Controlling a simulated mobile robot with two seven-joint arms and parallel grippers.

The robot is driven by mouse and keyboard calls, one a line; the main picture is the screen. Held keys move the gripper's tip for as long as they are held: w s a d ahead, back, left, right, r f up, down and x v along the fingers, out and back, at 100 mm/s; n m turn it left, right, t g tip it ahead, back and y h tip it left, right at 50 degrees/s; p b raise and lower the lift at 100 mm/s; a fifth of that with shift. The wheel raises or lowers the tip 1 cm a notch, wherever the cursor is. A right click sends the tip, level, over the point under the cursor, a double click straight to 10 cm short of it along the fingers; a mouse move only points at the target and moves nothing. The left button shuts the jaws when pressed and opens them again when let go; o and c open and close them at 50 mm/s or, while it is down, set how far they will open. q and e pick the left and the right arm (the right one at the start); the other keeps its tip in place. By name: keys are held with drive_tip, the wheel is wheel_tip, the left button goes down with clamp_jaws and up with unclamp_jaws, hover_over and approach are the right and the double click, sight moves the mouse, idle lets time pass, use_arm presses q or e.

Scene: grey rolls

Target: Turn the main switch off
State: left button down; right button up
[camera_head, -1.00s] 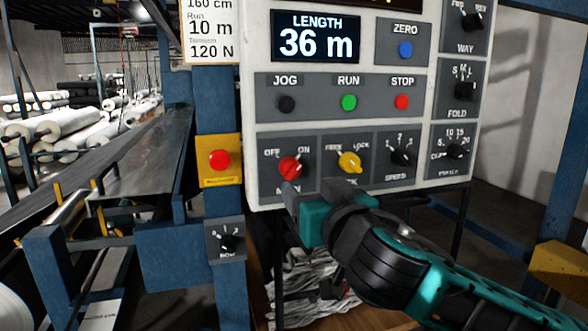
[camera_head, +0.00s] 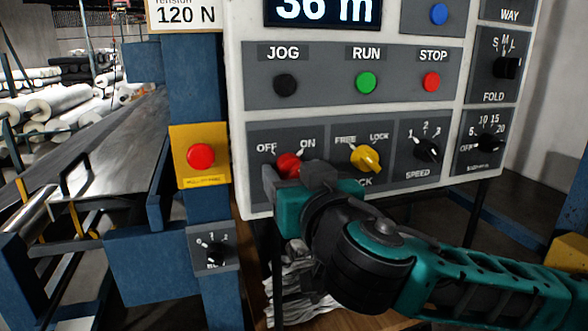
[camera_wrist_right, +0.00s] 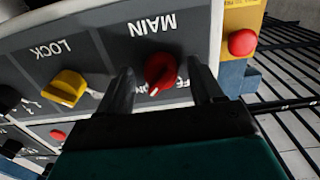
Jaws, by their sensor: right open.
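The main switch is a red rotary knob (camera_head: 289,164) at the lower left of the control panel, with OFF marked to its left and ON to its right. Its white pointer is turned toward ON. In the right wrist view the red knob (camera_wrist_right: 160,72) shows under the upside-down word MAIN. My right gripper (camera_head: 294,178) is open at the switch. In the wrist view its two fingers (camera_wrist_right: 163,92) stand on either side of the knob, with visible gaps. In the head view the gripper hides the knob's lower part and its label. My left gripper is not in view.
A yellow lock knob (camera_head: 366,158) sits right beside the main switch, with a black speed knob (camera_head: 427,149) further right. JOG, RUN and STOP buttons (camera_head: 366,83) are above. A red button on a yellow box (camera_head: 200,156) is on the blue post to the left.

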drive_tip(key=shift+c, duration=0.7)
drive_tip(key=c, duration=0.9)
